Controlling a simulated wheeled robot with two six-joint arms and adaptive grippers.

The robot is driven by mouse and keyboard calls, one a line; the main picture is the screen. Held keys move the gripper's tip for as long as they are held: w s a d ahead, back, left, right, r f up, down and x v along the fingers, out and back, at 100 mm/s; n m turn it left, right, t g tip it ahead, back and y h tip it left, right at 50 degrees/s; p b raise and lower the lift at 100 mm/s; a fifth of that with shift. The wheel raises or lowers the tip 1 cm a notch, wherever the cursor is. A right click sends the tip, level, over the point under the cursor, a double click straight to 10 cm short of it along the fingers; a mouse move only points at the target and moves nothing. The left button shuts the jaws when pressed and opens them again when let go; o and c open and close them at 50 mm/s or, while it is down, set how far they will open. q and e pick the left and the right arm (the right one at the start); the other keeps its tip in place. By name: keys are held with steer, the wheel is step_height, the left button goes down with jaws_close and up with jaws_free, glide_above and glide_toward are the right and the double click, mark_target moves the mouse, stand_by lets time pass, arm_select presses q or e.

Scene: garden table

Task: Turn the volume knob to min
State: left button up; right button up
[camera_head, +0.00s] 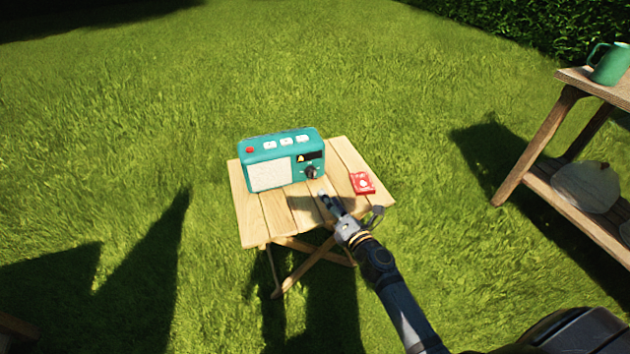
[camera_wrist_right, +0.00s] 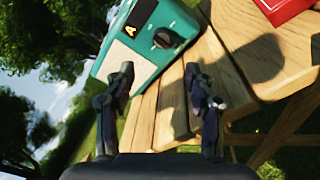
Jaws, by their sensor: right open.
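A teal radio (camera_head: 283,159) stands upright on the small wooden table (camera_head: 250,222), with a pale speaker grille on its front left. Its dark round volume knob (camera_head: 311,171) is at the front lower right, under a small dark display. My right gripper (camera_head: 324,196) is just in front of the radio's right end, below and a little right of the knob, apart from it. My left gripper is not in view.
A red box (camera_head: 362,183) lies on the table right of the radio; its edge also shows in the right wrist view (camera_wrist_right: 283,8). A wooden shelf (camera_head: 545,135) with a green watering can (camera_head: 609,66) stands at the right. Grass surrounds the table.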

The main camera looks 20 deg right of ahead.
mark_target(311, 173)
steer(key=shift+d+m, duration=0.15)
steer(key=shift+m, duration=0.25)
steer(key=shift+w, duration=0.2)
steer(key=w, duration=0.4)
steer(key=shift+w+a, duration=0.15)
steer(key=shift+a, duration=0.2)
steer(key=w, duration=0.4)
steer(key=w+a, duration=0.1)
steer(key=shift+w, duration=0.4)
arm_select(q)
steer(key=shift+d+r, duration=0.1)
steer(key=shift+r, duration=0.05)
arm_select(e)
jaws_close()
